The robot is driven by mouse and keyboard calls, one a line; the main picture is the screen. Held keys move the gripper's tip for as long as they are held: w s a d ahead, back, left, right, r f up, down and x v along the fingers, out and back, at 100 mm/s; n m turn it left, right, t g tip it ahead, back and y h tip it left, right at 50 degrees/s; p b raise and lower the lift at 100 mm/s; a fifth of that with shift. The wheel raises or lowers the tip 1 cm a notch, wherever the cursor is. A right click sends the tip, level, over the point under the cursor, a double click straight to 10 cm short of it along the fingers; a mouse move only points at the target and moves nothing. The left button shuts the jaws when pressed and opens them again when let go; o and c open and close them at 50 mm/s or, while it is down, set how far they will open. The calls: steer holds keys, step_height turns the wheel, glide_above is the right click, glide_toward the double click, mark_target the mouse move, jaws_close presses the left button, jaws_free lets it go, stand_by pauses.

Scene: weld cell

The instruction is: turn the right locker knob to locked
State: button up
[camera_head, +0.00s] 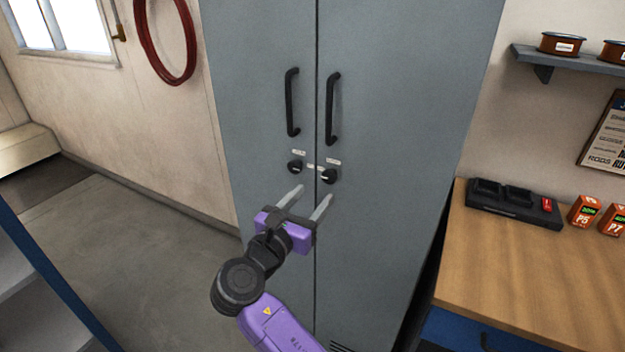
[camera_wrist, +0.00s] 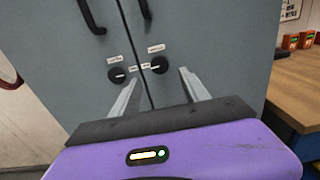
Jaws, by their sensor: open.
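The grey locker (camera_head: 390,120) stands ahead with two closed doors. The right knob (camera_head: 328,176) is black and round with a pale mark, below the right door's handle; it also shows in the wrist view (camera_wrist: 159,65). The left knob (camera_head: 295,168) sits beside it on the left door, and in the wrist view (camera_wrist: 117,75). Small labels are above the knobs, too small to read. My gripper (camera_head: 308,199) is open and empty, below and in front of the knobs. In the wrist view its fingers (camera_wrist: 158,92) point at the doors, touching neither knob.
Two black vertical handles, left (camera_head: 292,103) and right (camera_head: 332,109), are above the knobs. A wooden workbench (camera_head: 530,260) with a black charger (camera_head: 514,203) and orange boxes (camera_head: 583,211) is at the right. The floor (camera_head: 120,250) at the left is clear.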

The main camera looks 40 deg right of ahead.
mark_target(328, 179)
steer(key=shift+p+x, duration=0.55)
steer(key=shift+x, duration=3.4)
steer(key=shift+f, duration=0.1)
steer(key=shift+c, duration=0.4)
jaws_close()
